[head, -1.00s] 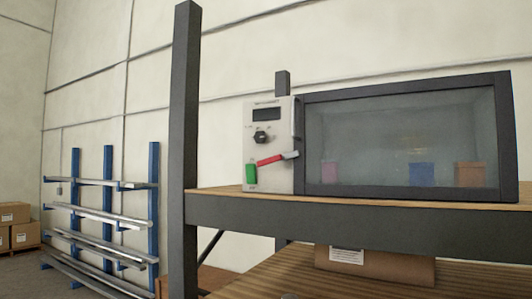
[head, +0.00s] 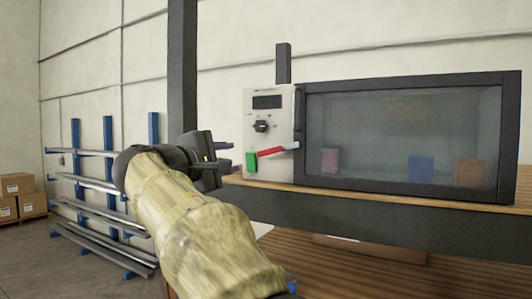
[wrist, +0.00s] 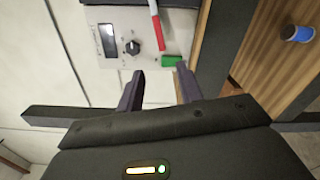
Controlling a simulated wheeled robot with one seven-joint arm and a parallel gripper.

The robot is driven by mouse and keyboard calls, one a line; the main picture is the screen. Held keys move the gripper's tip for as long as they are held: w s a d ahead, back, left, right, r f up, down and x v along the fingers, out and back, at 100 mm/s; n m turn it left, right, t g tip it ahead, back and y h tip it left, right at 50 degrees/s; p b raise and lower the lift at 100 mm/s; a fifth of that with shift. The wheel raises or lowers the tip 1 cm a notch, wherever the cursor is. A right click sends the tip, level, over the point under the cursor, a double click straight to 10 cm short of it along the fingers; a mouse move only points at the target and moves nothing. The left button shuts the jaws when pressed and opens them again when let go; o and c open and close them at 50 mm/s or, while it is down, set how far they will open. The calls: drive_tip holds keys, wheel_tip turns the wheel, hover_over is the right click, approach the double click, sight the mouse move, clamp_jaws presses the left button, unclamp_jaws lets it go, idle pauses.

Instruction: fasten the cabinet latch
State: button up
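The cabinet (head: 400,88) has a dark frame and a closed-looking glass door, with pink, blue and orange blocks dimly visible behind it. A pale panel (head: 283,108) at its left carries the latch, a red lever (head: 270,152) with a grey right end near the door edge. A green block (head: 251,162) is at the lever's left end. The wrist view also shows the red lever (wrist: 156,30) and green block (wrist: 172,61). My gripper (head: 233,157) is open and empty, left of the green block. Its fingers (wrist: 160,70) point toward the panel, apart from the lever.
A dark post (head: 182,70) stands behind my gripper at left. The wooden shelf edge (head: 400,198) runs below the cabinet. A round knob (head: 261,126) sits above the lever. A blue can (wrist: 297,33) shows in the wrist view. Racks and boxes (head: 18,192) are far left.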

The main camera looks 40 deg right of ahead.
sight(265, 153)
drive_tip(key=shift+d, duration=0.1)
drive_tip(key=p+x, duration=0.8)
drive_tip(key=x, duration=0.8)
drive_tip(key=shift+w+d+r, duration=0.15)
drive_tip(key=shift+d, duration=0.05)
drive_tip(key=shift+w+d+p, duration=0.15)
drive_tip(key=shift+d+p, duration=0.15)
drive_tip(key=shift+d, duration=0.1)
drive_tip(key=shift+c, duration=0.5)
clamp_jaws()
